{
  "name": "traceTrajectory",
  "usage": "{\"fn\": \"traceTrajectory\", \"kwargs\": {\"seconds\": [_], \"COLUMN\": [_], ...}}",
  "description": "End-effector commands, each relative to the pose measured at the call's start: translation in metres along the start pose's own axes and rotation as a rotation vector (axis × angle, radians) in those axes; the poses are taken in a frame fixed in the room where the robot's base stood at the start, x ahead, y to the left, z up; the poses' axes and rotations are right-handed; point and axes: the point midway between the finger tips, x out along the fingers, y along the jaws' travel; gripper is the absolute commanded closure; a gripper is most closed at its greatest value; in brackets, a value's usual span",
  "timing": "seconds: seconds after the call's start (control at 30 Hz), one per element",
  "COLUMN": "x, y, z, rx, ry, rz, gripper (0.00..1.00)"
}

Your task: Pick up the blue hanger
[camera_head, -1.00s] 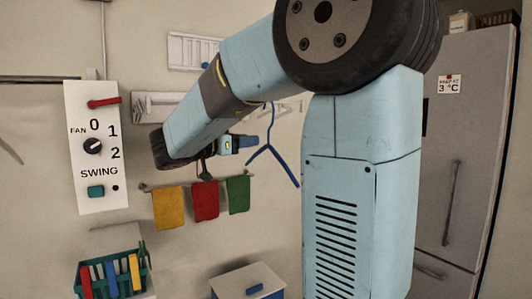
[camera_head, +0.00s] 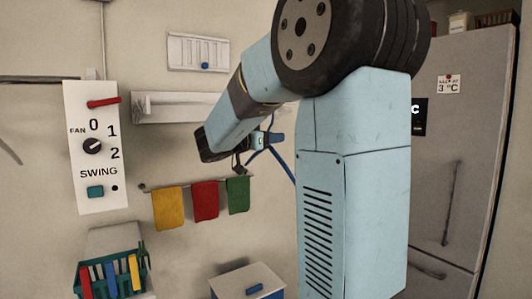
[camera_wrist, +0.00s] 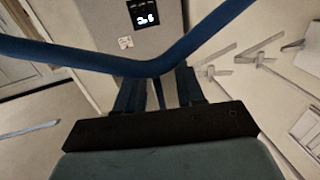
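The blue hanger (camera_head: 287,165) shows in the head view behind my forearm, its thin hook rising above and one arm sloping down to the right; much of it is hidden. My gripper (camera_head: 275,138) is at the hanger's middle. In the wrist view, the blue hanger (camera_wrist: 95,57) spans the picture as a wide V just beyond the fingertips. Its narrow stem runs between the two dark fingers of my gripper (camera_wrist: 160,88). A gap shows beside the stem, so the fingers look open around it.
Yellow (camera_head: 168,208), red (camera_head: 205,201) and green (camera_head: 238,195) cloths hang on a wall rail below my gripper. A switch panel (camera_head: 92,185) is on the left wall. A blue-green basket (camera_head: 112,274) and a box (camera_head: 247,280) stand below. A grey fridge (camera_head: 465,150) stands at right.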

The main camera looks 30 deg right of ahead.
Motion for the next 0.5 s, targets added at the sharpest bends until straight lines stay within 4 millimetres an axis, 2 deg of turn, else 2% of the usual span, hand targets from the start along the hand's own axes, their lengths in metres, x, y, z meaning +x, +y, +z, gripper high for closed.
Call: {"fn": "traceTrajectory", "kwargs": {"seconds": [0.27, 0.5], "x": [0.0036, 0.0033], "y": [-0.0003, -0.0003], "z": [0.0001, 0.0001], "rx": [0.0, 0.0], "ry": [-0.001, -0.001], "rz": [-0.002, -0.002], "gripper": [0.63, 0.86]}}
